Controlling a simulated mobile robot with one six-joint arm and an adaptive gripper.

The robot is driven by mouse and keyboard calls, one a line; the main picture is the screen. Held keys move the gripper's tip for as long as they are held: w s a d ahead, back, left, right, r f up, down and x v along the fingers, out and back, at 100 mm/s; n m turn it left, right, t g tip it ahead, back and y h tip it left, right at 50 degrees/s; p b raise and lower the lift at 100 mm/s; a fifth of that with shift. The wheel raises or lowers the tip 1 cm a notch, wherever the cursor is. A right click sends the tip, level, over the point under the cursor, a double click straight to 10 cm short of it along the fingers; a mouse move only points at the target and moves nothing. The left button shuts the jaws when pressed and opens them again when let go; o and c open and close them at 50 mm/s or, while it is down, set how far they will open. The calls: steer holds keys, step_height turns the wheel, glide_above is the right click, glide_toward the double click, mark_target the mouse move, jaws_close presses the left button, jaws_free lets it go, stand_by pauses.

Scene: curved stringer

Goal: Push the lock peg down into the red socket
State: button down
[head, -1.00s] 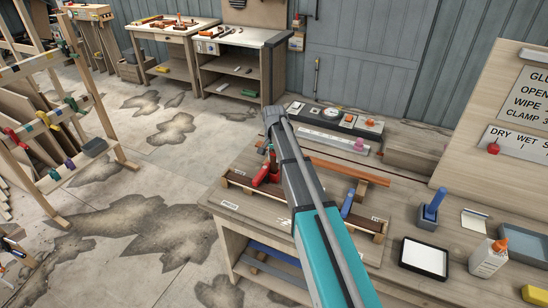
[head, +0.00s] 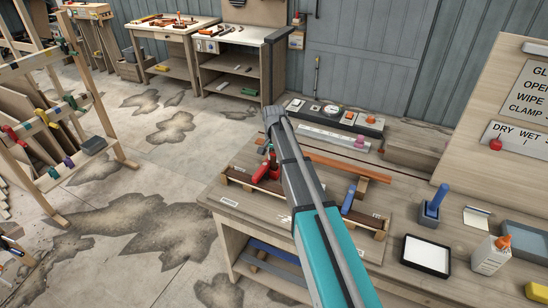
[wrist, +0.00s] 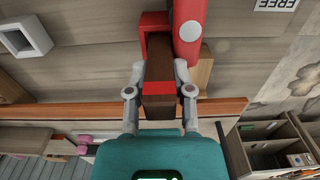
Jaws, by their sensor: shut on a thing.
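My gripper (wrist: 158,85) is shut on a dark brown block with a red patch on it, which I take to be the lock peg (wrist: 158,110). Beyond the block is a red square-edged part (wrist: 153,22), probably the red socket. I cannot tell whether the block is inside it. A red rounded bar (wrist: 188,35) with a white dot runs beside it. In the head view, red parts (head: 268,168) show just left of my arm on the workbench. My arm hides the gripper and the peg there.
A blue lever (head: 348,198) stands right of my arm on the long bench fixture. A white square hollow part (wrist: 27,36) shows in the wrist view.

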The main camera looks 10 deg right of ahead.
steer(key=shift+f, duration=0.15)
steer(key=shift+c, duration=2.1)
jaws_free()
steer(key=shift+r, duration=0.2)
steer(key=shift+r+p, duration=1.35)
steer(key=shift+p, duration=0.15)
steer(key=shift+f+b, duration=1.65)
step_height(320, 180, up, 10)
steer(key=p, duration=0.9)
steer(key=shift+f, duration=0.25)
